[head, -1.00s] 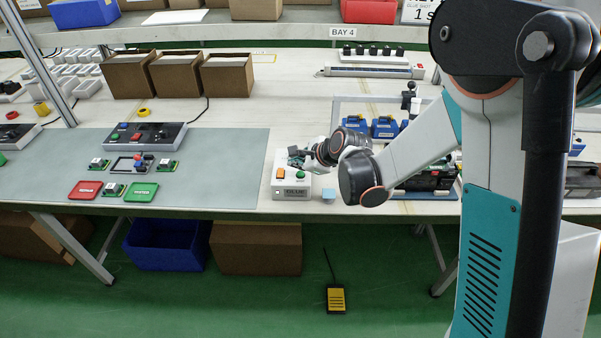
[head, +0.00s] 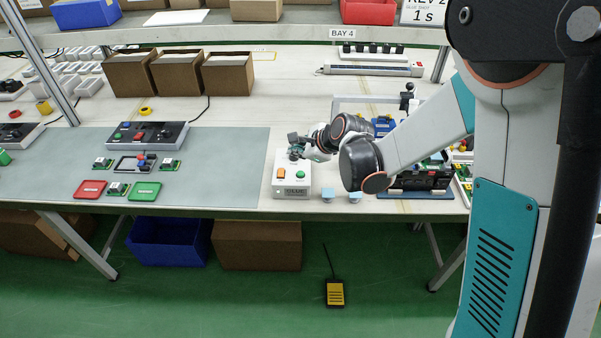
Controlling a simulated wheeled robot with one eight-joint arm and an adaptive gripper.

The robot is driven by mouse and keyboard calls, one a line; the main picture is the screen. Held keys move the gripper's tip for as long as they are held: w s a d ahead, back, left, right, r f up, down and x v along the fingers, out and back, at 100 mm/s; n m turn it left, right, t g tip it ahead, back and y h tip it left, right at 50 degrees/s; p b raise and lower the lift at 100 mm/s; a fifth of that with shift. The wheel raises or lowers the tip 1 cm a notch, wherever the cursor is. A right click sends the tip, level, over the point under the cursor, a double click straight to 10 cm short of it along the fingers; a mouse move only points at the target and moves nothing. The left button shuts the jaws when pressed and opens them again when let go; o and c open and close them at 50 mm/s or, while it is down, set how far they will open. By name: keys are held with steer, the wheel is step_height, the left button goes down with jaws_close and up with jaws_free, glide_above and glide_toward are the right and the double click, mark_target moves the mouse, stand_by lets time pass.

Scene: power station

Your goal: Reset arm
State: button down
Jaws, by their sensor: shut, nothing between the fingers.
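My arm enters from the right and reaches left over the workbench (head: 420,207). My gripper (head: 293,146) is at the end of the arm, above the back of the white box marked GLUE (head: 291,190). The gripper is small in the head view. It is shut and holds nothing. The box has an orange button (head: 281,201) and a green button (head: 300,174) on its top. I cannot tell whether the gripper touches the box.
Two light blue pieces (head: 328,195) lie right of the box. A dark device (head: 420,180) and blue parts (head: 383,126) are beside my arm. A grey mat (head: 225,170) with a control panel (head: 147,135) lies left. Open cartons (head: 228,75) stand behind. The mat's right part is clear.

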stand_by(0.3)
steer(key=s+d+r+n+h, duration=0.3)
steer(key=s+d+r+n, duration=0.5)
steer(key=s+d+r, duration=0.3)
steer(key=s+d+r+n+h, duration=0.1)
steer(key=s+d+n, duration=0.3)
steer(key=s, duration=0.5)
steer(key=s+d+r+n+h, duration=0.2)
steer(key=s+d+n, duration=0.3)
steer(key=s, duration=0.5)
steer(key=shift+s+r+n, duration=0.15)
steer(key=shift+r+n, duration=0.1)
steer(key=shift+n, duration=0.75)
